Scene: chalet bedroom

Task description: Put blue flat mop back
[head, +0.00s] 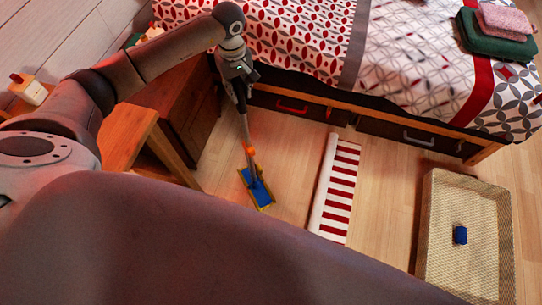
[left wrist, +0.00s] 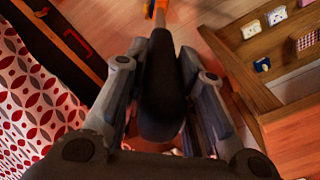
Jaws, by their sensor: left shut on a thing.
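The blue flat mop (head: 258,187) has a blue head with a yellow edge, low at the wooden floor, and a grey pole with an orange joint. Its pole rises to my left gripper (head: 238,82), which is at the top of the handle beside the bed. In the left wrist view the dark handle (left wrist: 162,85) sits between the two fingers of my left gripper (left wrist: 163,100), which is shut on it. An orange part of the mop shows at the top of that view. I cannot tell whether the head touches the floor. My right gripper is not in view.
A bed (head: 300,45) with drawers stands behind the mop. A wooden cabinet (head: 185,110) is to its left. A red-striped rolled mat (head: 337,190) lies to its right. A woven tray (head: 427,230) with a small blue item (head: 460,235) lies further right.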

